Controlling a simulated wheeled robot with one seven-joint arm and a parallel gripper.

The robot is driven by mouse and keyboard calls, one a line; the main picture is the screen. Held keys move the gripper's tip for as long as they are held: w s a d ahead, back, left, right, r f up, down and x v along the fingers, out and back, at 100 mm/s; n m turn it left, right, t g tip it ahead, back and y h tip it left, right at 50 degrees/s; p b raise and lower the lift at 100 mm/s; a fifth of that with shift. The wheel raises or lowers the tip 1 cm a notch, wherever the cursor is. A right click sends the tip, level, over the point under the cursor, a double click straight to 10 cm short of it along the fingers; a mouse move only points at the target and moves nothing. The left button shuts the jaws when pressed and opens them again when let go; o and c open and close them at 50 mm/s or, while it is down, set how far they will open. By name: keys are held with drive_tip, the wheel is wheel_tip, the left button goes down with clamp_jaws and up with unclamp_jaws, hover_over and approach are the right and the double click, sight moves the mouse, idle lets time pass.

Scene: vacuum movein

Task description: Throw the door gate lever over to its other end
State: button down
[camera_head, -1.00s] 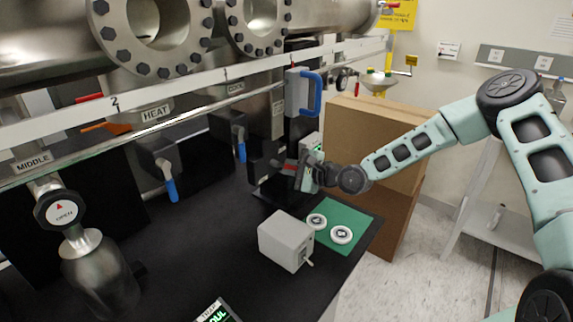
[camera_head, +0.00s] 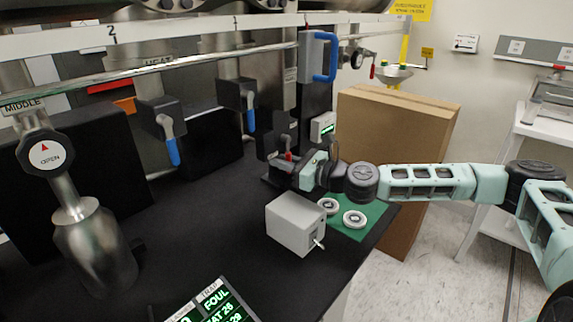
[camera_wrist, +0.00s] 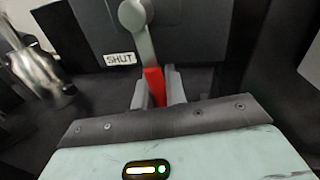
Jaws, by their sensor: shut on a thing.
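The door gate lever is a grey arm with a red grip (camera_wrist: 153,82). In the wrist view it runs from a round pivot (camera_wrist: 135,14) at the top down to the red end. A white SHUT label (camera_wrist: 119,59) sits left of the lever on the dark housing (camera_wrist: 190,38). My gripper (camera_wrist: 157,88) is shut on the red grip, one grey finger on each side. In the head view my gripper (camera_head: 289,167) is at the dark gate housing on the bench, and a little of the red grip (camera_head: 288,156) shows above it.
A grey box (camera_head: 294,224) and two white discs (camera_head: 355,219) on a green mat (camera_head: 372,224) lie just in front of my gripper. A blue handle (camera_head: 331,57) hangs above. A cardboard box (camera_head: 400,125) stands behind my arm.

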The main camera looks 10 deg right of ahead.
drive_tip(key=shift+s+a+m+y+b, duration=0.3)
drive_tip(key=shift+s+a+m, duration=0.15)
drive_tip(key=shift+m, duration=0.45)
drive_tip(key=shift+s+a, duration=0.1)
drive_tip(key=shift+a, duration=0.1)
drive_tip(key=c, duration=1.4)
unclamp_jaws()
drive_tip(key=shift+a, duration=0.1)
drive_tip(key=shift+c, duration=0.2)
drive_tip(key=shift+d, duration=0.2)
drive_tip(key=b+v, duration=0.3)
drive_tip(key=v, duration=1.4)
